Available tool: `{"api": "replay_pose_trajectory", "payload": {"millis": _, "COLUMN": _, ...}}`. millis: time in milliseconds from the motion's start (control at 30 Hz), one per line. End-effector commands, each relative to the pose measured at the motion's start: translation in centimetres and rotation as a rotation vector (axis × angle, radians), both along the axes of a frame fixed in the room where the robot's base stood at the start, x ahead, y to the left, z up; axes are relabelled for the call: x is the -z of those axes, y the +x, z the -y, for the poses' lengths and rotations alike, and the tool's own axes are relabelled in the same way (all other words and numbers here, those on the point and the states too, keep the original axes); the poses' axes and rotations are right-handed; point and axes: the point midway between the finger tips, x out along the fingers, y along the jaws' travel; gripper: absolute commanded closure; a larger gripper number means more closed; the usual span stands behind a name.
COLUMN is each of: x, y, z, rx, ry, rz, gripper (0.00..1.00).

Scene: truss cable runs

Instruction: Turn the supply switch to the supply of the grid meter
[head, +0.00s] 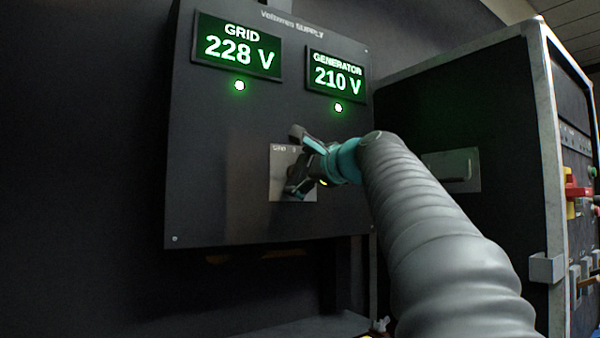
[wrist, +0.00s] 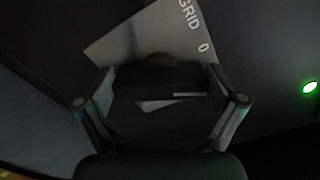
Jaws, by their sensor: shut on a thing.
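The grid meter (head: 238,47) reads 228 V at the upper left of the dark panel. The generator meter (head: 336,74) reads 210 V to its right. The supply switch's pale plate (head: 278,188) is below them, with GRID and 0 readable in the wrist view (wrist: 135,35); other lettering is hidden. My gripper (head: 297,162) is at the plate, its fingers on either side of the switch's black handle (wrist: 158,82), shut on it. A pale mark shows at the handle's right end in the wrist view. I cannot tell which position it points to.
A green lamp (head: 239,86) is lit under the grid meter and another (head: 338,107) under the generator meter. A large dark cabinet (head: 500,130) with metal edges stands close to the right of the panel. The space left of the panel looks clear.

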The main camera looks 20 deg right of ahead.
Motion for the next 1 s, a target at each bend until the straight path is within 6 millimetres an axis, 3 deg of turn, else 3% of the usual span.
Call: {"api": "replay_pose_trajectory", "payload": {"millis": 1000, "x": 0.9, "y": 0.01, "z": 0.0, "rx": -0.002, "ry": -0.94, "rz": 0.182, "gripper": 0.41}}
